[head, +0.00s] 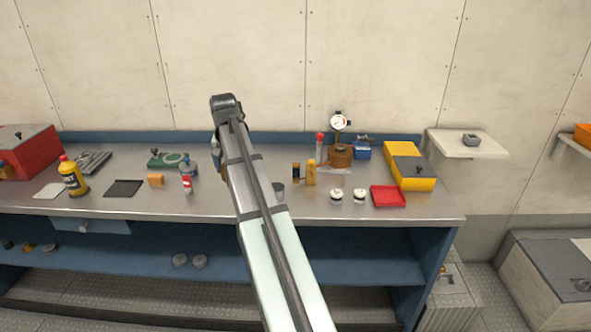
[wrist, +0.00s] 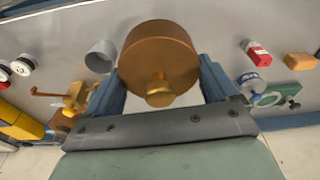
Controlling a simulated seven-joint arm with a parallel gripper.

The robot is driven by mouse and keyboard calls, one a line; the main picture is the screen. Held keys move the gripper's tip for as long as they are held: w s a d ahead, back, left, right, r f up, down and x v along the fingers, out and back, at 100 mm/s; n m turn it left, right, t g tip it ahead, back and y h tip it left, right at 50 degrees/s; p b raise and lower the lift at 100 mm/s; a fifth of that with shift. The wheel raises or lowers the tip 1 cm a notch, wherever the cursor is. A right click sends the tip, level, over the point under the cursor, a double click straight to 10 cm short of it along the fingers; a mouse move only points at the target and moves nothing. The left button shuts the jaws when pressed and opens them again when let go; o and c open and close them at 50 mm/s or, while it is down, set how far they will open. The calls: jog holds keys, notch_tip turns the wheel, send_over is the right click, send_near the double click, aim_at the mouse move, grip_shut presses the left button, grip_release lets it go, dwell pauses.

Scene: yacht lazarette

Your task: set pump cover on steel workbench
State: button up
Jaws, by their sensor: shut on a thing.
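The pump cover, a round brass-coloured disc with a small knob (wrist: 158,50), is in the wrist view between the two blue fingers of my gripper (wrist: 160,78). The fingers are shut on its sides. The steel workbench (head: 250,205) is a long grey metal top on a blue frame in the head view. Its surface also fills the wrist view behind the cover (wrist: 200,22). In the head view my arm hides the pump cover and most of my gripper. How high the cover is over the bench is unclear.
A grey cup (wrist: 101,56) stands close left of the cover in the wrist view. The bench holds a yellow bottle (head: 72,177), red-and-white can (head: 187,184), orange block (head: 155,180), gauge (head: 339,122), red tray (head: 388,197) and yellow box (head: 408,168). The front strip is mostly clear.

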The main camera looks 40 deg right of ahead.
jog(key=w+a+n, duration=0.2)
jog(key=w+a, duration=0.1)
jog(key=a, duration=1.1)
jog(key=w+d+m, duration=0.3)
jog(key=d, duration=0.6)
jog(key=w+d+m, duration=0.3)
jog(key=d+m, duration=0.1)
jog(key=d, duration=0.6)
jog(key=s+d+f+m+g, duration=0.1)
jog(key=s+d+f+m, duration=0.15)
jog(key=d, duration=1.05)
jog(key=s+d+f+m+g, duration=0.15)
jog(key=d+m, duration=0.25)
jog(key=d, duration=0.9)
jog(key=shift+t+h, duration=0.3)
jog(key=shift+t, duration=0.05)
jog(key=shift+s+d+f, duration=0.1)
jog(key=shift+s+f, duration=0.05)
jog(key=shift+f, duration=2.05)
jog(key=shift+s+d+f, duration=0.1)
jog(key=shift+f, duration=2.05)
jog(key=shift+f, duration=0.1)
jog(key=o, duration=1.1)
